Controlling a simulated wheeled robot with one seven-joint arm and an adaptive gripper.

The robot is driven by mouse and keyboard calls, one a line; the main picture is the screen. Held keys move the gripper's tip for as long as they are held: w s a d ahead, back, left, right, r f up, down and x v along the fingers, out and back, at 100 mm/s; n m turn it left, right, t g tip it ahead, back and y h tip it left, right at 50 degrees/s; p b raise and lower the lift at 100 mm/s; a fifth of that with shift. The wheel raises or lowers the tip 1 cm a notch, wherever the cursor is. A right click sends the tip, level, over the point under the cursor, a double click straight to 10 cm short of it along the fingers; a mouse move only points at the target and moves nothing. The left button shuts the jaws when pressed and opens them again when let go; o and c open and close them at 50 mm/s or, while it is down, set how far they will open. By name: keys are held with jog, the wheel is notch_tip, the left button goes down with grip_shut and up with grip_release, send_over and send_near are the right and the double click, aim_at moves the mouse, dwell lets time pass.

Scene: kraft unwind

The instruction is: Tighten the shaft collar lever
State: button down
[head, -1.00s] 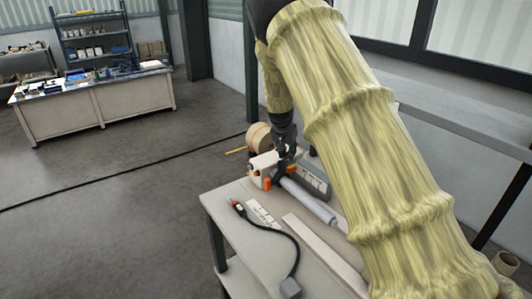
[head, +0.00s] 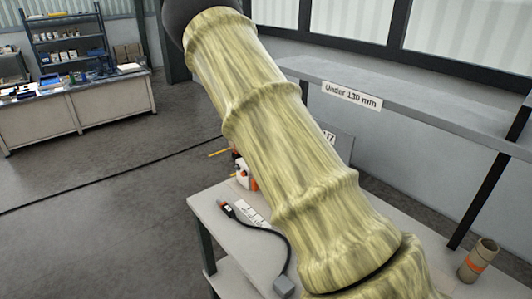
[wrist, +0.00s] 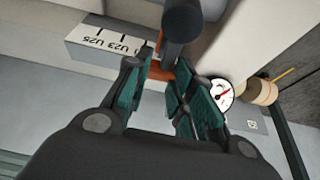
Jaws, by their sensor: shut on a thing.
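In the wrist view my gripper (wrist: 160,66) has teal-padded fingers closed around an orange lever (wrist: 156,72), of which only small parts show. The lever sits beside a dark round shaft end (wrist: 182,22); the collar itself is mostly hidden by the fingers. In the head view my arm covers the gripper and the shaft. Only part of a white and orange unit (head: 245,176) shows at the arm's left edge.
A black corded tool (head: 229,210) and a white card (head: 250,213) lie on the bench (head: 212,200). A shelf marked "Under 130 mm" (head: 400,88) runs behind. A cardboard tube (head: 482,255) stands right. The wrist view shows a dial (wrist: 222,94) and brown roll (wrist: 262,91).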

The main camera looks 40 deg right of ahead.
jog(key=shift+s+d+f, duration=0.3)
jog(key=shift+s+d, duration=0.05)
jog(key=shift+d, duration=0.05)
jog(key=c, duration=1)
grip_release()
jog(key=shift+c, duration=0.2)
jog(key=shift+o, duration=0.4)
jog(key=shift+w+d+f, duration=0.4)
jog(key=shift+d+f, duration=0.1)
jog(key=shift+d, duration=0.15)
jog(key=shift+a+r, duration=0.15)
jog(key=shift+r, duration=0.05)
jog(key=shift+s+a+r, duration=0.1)
jog(key=shift+s+r, duration=0.05)
jog(key=shift+w+a+r, duration=0.2)
jog(key=shift+a+r, duration=0.05)
jog(key=shift+a, duration=0.05)
jog(key=v, duration=1.1)
jog(key=shift+r, duration=0.3)
jog(key=shift+d, duration=0.15)
